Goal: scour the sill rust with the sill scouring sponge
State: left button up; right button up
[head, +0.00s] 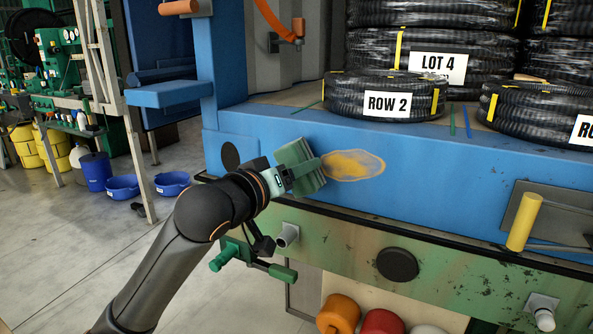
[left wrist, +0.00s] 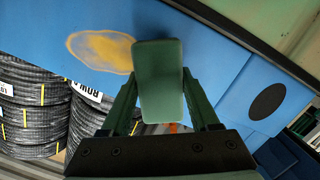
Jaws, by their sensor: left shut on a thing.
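The sill rust (head: 358,165) is an orange-yellow oval patch on the blue sill face, right of my left gripper in the head view. It also shows in the left wrist view (left wrist: 98,50), left of the sponge. My left gripper (head: 307,168) is shut on the sill scouring sponge (head: 294,153), a green block. In the left wrist view the sponge (left wrist: 160,80) stands between the two green fingers. The sponge is at the left edge of the rust; I cannot tell whether it touches the sill. My right gripper is not in view.
Black hose coils, one labelled ROW 2 (head: 383,96), lie on the ledge above the sill (head: 440,160). A yellow handle (head: 524,220) sticks out at the right. Green fittings (head: 283,272) and a round dark cap (head: 398,264) are below. The sill face right of the rust is clear.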

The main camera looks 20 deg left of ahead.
aim_at(405, 181)
pick_arm(q)
jog(key=shift+w+p, duration=0.35)
jog(key=shift+w, duration=0.55)
dwell(0.9)
jog(key=shift+s+d+p, duration=0.1)
jog(key=shift+d+p, duration=0.9)
jog(key=shift+d, duration=1.95)
jog(key=shift+d, duration=0.7)
jog(key=shift+s+d+p, duration=0.15)
jog(key=shift+d+p, duration=0.65)
jog(key=shift+d, duration=2.4)
jog(key=shift+d, duration=0.1)
jog(key=shift+d+p, duration=0.4)
jog(key=shift+d, duration=1.45)
